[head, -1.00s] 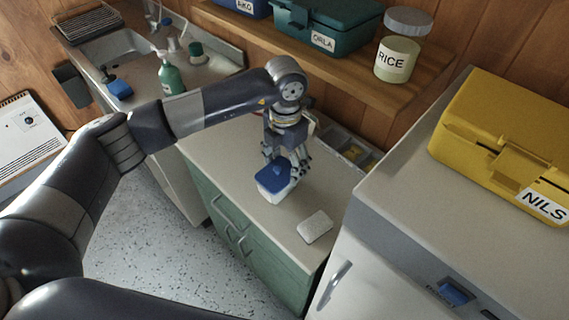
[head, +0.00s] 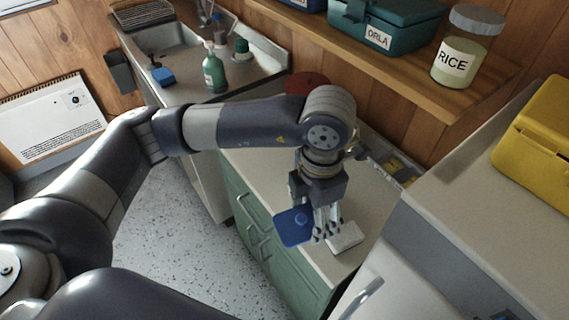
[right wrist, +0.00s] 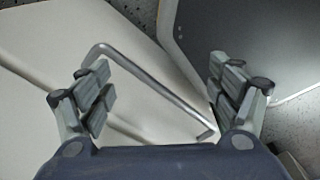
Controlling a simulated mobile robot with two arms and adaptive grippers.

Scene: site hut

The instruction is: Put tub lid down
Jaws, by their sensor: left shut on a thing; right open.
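The tub lid (head: 291,229) is a blue, roughly square lid. My left gripper (head: 325,235) is shut on it, with the lid showing to the left of the fingers above the counter's front part. I cannot make out the white tub in the head view; my arm and gripper hide part of the counter. My right gripper (right wrist: 160,85) is open and empty in the right wrist view, with a bent metal handle (right wrist: 150,78) beyond and between its fingers.
The pale counter (head: 262,172) has a white block (head: 346,237) just right of my left fingertips. A divided tray (head: 392,165) lies at the back. A white appliance with a yellow box (head: 540,140) stands right. A shelf above holds a rice jar (head: 465,50).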

